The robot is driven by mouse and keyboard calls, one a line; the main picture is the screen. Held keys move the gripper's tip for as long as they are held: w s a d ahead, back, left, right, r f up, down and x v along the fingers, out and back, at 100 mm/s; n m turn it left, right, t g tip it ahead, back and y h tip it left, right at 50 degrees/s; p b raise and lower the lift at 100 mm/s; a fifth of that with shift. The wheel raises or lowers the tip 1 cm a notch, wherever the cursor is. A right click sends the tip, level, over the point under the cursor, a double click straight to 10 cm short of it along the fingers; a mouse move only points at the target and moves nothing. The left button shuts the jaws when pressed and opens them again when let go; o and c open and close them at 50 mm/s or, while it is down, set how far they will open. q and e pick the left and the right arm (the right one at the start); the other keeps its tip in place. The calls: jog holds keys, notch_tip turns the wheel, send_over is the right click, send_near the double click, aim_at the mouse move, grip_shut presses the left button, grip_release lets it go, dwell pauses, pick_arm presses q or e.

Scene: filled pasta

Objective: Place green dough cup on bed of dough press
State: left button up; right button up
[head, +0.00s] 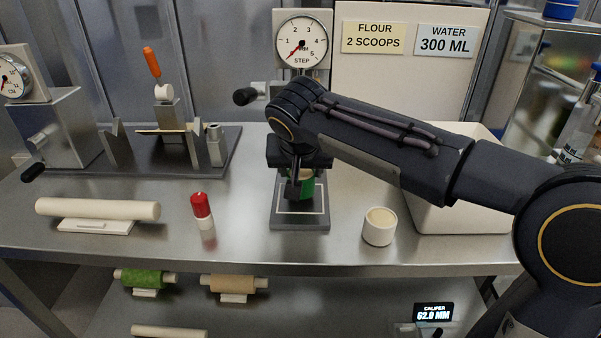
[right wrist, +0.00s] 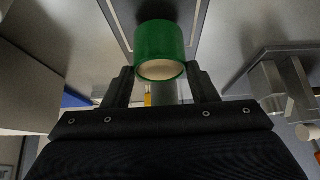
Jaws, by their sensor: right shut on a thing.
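The green dough cup (head: 307,188) is a short green cylinder with pale contents, partly hidden by my gripper. My right gripper (head: 299,182) is shut on it, over the bed (head: 301,222) of the dough press. In the right wrist view the green cup (right wrist: 160,40) sits between the two fingers of my right gripper (right wrist: 161,74). The bed is a dark plate with a light square outline. I cannot tell whether the cup touches it. The dough press dial (head: 303,44) stands behind; my arm hides part of the press. My left gripper is out of view.
A white cup (head: 379,228) of dough stands right of the bed. A white bin (head: 470,219) is behind my arm. Green and tan rollers are on the lower shelf.

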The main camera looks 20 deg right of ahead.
jog(key=shift+s+f, duration=0.15)
jog(key=shift+f, duration=0.45)
jog(key=shift+r, duration=0.1)
jog(key=shift+f, duration=0.2)
jog(key=o, duration=1)
jog(key=shift+r, duration=0.15)
